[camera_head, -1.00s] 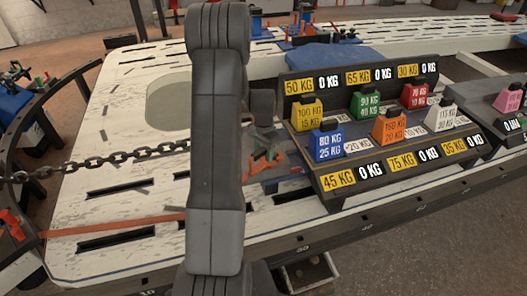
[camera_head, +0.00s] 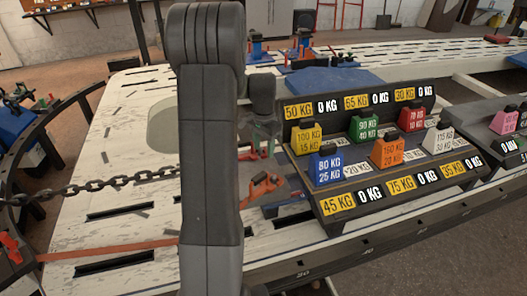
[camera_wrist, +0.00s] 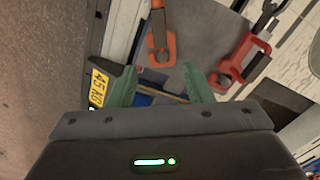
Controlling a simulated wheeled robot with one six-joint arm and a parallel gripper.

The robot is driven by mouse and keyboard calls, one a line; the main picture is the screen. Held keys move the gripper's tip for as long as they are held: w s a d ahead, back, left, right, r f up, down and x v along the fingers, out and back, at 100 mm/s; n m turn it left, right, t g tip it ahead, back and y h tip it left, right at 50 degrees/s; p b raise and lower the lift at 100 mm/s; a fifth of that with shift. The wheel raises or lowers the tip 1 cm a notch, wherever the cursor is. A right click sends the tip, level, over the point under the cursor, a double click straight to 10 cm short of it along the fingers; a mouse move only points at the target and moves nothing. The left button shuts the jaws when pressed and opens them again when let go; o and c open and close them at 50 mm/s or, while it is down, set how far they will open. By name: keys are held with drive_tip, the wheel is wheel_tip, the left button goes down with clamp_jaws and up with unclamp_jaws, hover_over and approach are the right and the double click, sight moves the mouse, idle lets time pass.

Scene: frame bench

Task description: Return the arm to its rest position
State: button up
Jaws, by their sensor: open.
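My gripper (camera_wrist: 163,88) shows in the wrist view with its two green fingers spread apart and nothing between them. It hangs above the bench near a grey plate. An orange-red clamp (camera_head: 262,187) lies on the bench just right of my arm. In the wrist view an orange clamp (camera_wrist: 161,45) and a red-handled tool (camera_wrist: 241,60) lie beyond the fingertips.
A stepped rack (camera_head: 375,150) with several coloured weights stands right of my arm. A chain (camera_head: 100,184) and an orange strap (camera_head: 110,249) cross the white slotted bench (camera_head: 120,140) on the left. A blue pad (camera_head: 330,80) lies behind the rack.

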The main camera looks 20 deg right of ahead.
sight(263, 173)
wheel_tip(263, 173, down, 14)
drive_tip(key=shift+r+b, duration=0.25)
drive_tip(key=shift+b, duration=0.5)
drive_tip(key=shift+r+p, duration=0.65)
drive_tip(key=shift+r, duration=0.15)
drive_tip(key=shift+f, duration=0.1)
